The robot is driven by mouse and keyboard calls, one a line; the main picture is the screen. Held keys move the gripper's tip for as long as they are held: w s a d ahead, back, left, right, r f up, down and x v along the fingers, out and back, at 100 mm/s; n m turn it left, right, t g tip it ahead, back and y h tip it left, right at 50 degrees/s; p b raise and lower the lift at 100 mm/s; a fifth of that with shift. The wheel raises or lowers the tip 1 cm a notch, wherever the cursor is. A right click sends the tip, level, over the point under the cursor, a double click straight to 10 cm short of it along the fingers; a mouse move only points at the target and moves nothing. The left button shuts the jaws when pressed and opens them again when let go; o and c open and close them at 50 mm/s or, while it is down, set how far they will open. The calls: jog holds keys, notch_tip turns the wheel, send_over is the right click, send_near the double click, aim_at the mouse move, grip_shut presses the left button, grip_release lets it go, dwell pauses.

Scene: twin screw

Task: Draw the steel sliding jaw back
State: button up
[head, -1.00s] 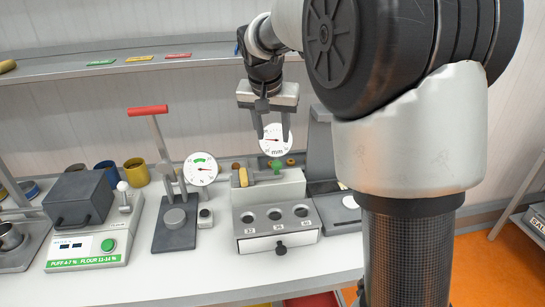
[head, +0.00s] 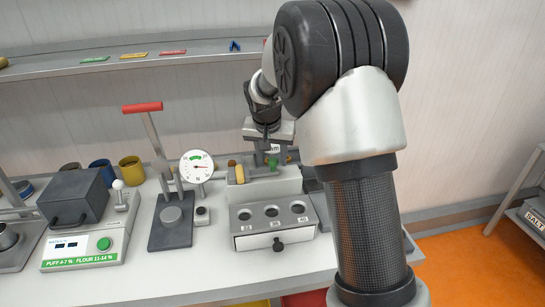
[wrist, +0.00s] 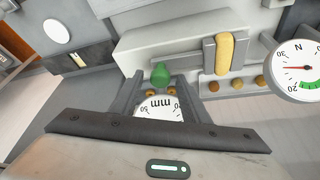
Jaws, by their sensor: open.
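The gauge is a pale block (head: 285,188) with a steel jaw (wrist: 209,66) beside a tan roll-shaped piece (wrist: 225,52). The tan piece also shows in the head view (head: 240,173). A green knob (wrist: 160,75) stands right of it in the head view (head: 273,162). My gripper (wrist: 159,84) is open, its two fingers on either side of the green knob. I cannot tell whether they touch it. A white "mm" dial (wrist: 160,108) shows between the fingers, partly hidden by my gripper.
In front of the block is a white unit with three round holes (head: 262,240) and a dark drawer knob. Left of it stand a round dial (head: 196,166) and a red-handled press (head: 142,107). Several small brown round pieces (wrist: 238,83) lie close by.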

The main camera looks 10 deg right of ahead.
grip_shut()
jog(key=shift+d, duration=1.7)
grip_release()
jog(key=shift+d, duration=0.1)
jog(key=shift+r, duration=0.15)
jog(key=v, duration=1.7)
jog(key=shift+s+r, duration=0.15)
